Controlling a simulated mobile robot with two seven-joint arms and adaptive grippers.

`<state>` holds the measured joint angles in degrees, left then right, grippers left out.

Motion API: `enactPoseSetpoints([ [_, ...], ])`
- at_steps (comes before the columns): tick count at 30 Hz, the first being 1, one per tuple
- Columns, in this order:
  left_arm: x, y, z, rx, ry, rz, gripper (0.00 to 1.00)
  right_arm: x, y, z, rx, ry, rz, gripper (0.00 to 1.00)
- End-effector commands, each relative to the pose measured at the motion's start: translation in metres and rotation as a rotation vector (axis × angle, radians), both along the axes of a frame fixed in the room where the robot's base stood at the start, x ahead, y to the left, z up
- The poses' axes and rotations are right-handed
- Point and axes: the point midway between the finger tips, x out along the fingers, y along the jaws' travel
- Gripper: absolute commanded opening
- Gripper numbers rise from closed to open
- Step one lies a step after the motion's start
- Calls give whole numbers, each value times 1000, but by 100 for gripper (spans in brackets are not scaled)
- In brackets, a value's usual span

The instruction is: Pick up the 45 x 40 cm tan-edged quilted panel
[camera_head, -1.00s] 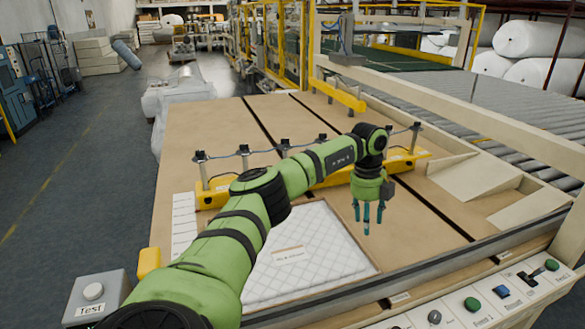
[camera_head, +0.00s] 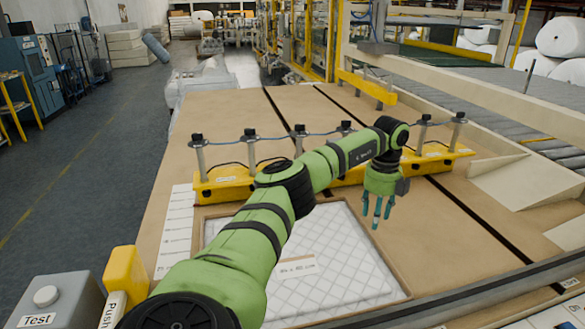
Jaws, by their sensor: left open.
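The white quilted panel (camera_head: 345,265) with a tan edge lies flat on the brown table (camera_head: 215,115), near the front. A small label (camera_head: 297,268) with writing sits on it; I cannot read the size for sure. My left arm crosses over the panel and hides its left part. My left gripper (camera_head: 377,218) hangs fingers down above the table, near the panel's upper right edge. Its teal fingers are apart and hold nothing. My right gripper is not in view.
A yellow bar (camera_head: 235,183) with several posts and a blue hose stands across the table behind the panel. A white printed strip (camera_head: 174,235) lies left of the panel. A grey Test button box (camera_head: 55,303) and a yellow block (camera_head: 125,272) stand at the front left. Bare table lies right of the panel.

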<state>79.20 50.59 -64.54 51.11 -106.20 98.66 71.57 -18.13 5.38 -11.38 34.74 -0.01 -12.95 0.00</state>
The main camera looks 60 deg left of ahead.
Motion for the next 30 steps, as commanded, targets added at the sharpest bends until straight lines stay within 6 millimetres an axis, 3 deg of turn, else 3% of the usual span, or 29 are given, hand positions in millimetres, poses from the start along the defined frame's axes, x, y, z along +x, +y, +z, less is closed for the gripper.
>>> enactPoseSetpoints([
  [4, -2, -1, -14, 0, 5, 0, 48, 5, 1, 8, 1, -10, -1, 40],
  [10, -6, -5, -41, -1, 7, -1, 48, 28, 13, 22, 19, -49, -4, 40],
  [15, -6, -5, -61, 0, 4, 1, 48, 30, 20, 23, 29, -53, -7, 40],
  [23, -5, -5, -64, 1, 2, 0, 48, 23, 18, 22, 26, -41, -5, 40],
  [26, -5, -5, -64, 1, 2, 0, 8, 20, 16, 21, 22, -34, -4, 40],
  [27, -5, -5, -64, 1, 2, 0, 0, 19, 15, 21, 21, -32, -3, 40],
  [30, -5, -5, -64, 1, 2, 0, 0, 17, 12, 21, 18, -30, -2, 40],
])
